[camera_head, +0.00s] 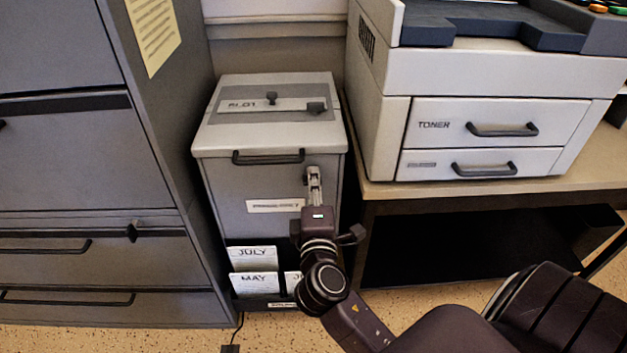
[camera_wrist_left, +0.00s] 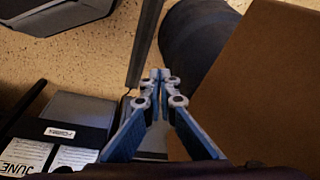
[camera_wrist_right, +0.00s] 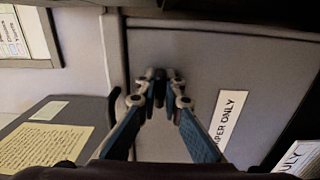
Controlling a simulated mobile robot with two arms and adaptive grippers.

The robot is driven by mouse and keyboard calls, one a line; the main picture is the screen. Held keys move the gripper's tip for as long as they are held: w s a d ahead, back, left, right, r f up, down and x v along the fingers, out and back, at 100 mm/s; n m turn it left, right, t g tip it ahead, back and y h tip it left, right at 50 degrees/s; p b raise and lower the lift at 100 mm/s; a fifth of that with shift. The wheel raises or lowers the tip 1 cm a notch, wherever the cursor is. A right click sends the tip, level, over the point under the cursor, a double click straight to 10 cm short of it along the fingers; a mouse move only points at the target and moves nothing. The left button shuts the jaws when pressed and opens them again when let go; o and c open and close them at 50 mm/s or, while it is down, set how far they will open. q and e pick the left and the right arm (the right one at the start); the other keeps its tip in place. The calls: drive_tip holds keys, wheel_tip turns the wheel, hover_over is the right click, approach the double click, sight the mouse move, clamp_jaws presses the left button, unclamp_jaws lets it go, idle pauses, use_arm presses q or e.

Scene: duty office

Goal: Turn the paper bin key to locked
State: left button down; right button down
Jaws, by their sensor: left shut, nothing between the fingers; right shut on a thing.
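The paper bin (camera_head: 228,188) is a grey cabinet with a pale lid, standing between the filing cabinet and the printer table. My right gripper (camera_head: 313,172) reaches its upper front, right of the white label and below the lid handle. In the right wrist view my right gripper (camera_wrist_right: 160,80) is shut on a small dark key (camera_wrist_right: 160,88) at the bin front, beside the "PAPER ONLY" label (camera_wrist_right: 228,120). The fingers hide most of the key, so I cannot tell its turn angle. My left gripper (camera_wrist_left: 160,78) is shut and empty in the left wrist view, out of the head view.
A black handle (camera_head: 268,157) crosses the bin front under the lid. Month cards (camera_head: 252,256) sit low on the bin front. A grey filing cabinet (camera_head: 75,160) stands close on the left. A printer (camera_head: 455,85) rests on a table (camera_head: 480,182) to the right.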

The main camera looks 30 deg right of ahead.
drive_tip(key=shift+f, duration=0.15)
drive_tip(key=c, duration=2.1)
unclamp_jaws()
drive_tip(key=v, duration=1.2)
drive_tip(key=shift+s, duration=0.15)
